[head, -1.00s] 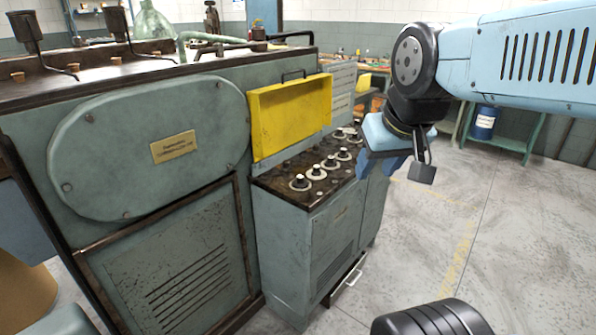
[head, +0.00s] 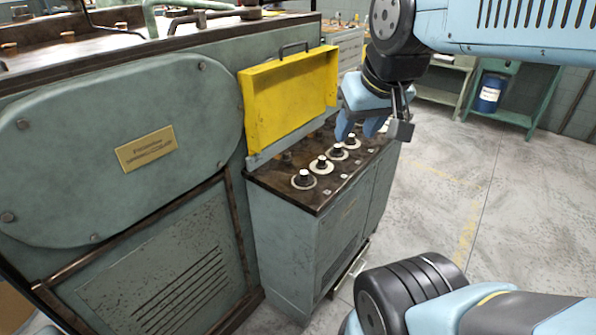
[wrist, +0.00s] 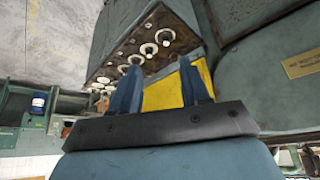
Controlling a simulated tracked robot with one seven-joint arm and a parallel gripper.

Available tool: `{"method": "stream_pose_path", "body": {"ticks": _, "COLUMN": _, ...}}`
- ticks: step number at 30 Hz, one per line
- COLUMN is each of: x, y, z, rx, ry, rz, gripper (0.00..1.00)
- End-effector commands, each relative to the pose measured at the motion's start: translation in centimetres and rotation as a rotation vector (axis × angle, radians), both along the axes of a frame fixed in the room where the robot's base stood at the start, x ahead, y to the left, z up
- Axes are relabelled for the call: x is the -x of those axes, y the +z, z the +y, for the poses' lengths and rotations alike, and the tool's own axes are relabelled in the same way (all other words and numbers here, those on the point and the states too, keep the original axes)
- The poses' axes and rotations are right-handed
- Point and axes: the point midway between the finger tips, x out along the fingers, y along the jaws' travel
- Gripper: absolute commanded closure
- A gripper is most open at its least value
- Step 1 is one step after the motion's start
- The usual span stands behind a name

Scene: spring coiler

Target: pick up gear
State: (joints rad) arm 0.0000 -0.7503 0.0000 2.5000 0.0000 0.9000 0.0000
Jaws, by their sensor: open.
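Several pale round gears with dark centres sit in a row on the dark top of a green cabinet. The nearest gear (head: 303,181) is at the front left, with another gear (head: 321,165) just behind it. The wrist view shows the row too, with one gear (wrist: 165,37) at the upper end and others running down to the left. My gripper (head: 359,137) has blue fingers spread apart and empty. It hangs above the far part of the row and hides some gears. In the wrist view my gripper (wrist: 160,72) points toward the cabinet top.
A yellow tray-like cover (head: 289,105) stands upright behind the gears. The large green machine (head: 120,150) fills the left. The floor (head: 440,205) right of the cabinet is clear. A blue drum (head: 490,93) stands on a shelf at the back right.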

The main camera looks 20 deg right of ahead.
Motion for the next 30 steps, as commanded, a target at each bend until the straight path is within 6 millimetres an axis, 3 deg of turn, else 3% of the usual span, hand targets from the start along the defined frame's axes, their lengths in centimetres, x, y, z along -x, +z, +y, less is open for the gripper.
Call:
{"method": "stream_pose_path", "body": {"ticks": 5, "x": -1.0, "y": 0.1, "z": 0.0, "rx": 0.001, "ry": -0.006, "rz": 0.019, "gripper": 0.36}}
{"method": "stream_pose_path", "body": {"ticks": 14, "x": -7.2, "y": -0.9, "z": 0.6, "rx": 0.007, "ry": -0.044, "rz": 0.128, "gripper": 0.09}}
{"method": "stream_pose_path", "body": {"ticks": 23, "x": -14.5, "y": -3.8, "z": 0.6, "rx": 0.003, "ry": -0.082, "rz": 0.246, "gripper": 0.09}}
{"method": "stream_pose_path", "body": {"ticks": 30, "x": -20.0, "y": -7.6, "z": 0.5, "rx": -0.006, "ry": -0.109, "rz": 0.342, "gripper": 0.09}}
